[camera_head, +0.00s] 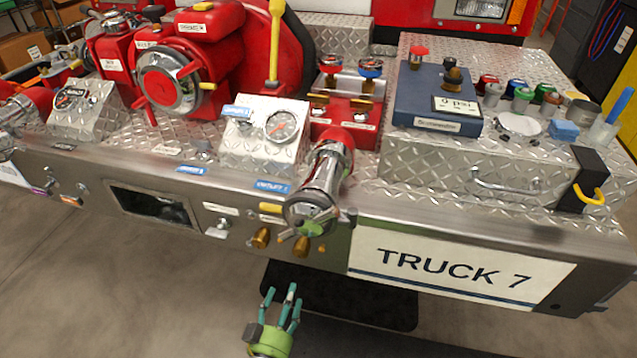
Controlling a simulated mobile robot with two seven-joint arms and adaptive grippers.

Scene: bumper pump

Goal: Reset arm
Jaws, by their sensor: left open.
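My left gripper (283,300) shows at the bottom centre, with teal fingers and a green body. Its fingers are spread and empty, pointing up toward the bumper from the floor area in front of it. It is apart from the bumper and touches nothing that I can see. My left arm behind the gripper is mostly out of view below. My right gripper is not in view.
The steel bumper (400,215) with a TRUCK 7 sign (460,270) crosses the view. A chrome outlet (318,190) juts out above my gripper. Red pump (190,60), gauge panel (265,135) and blue box (437,95) stand on the deck. Floor (110,290) at lower left is clear.

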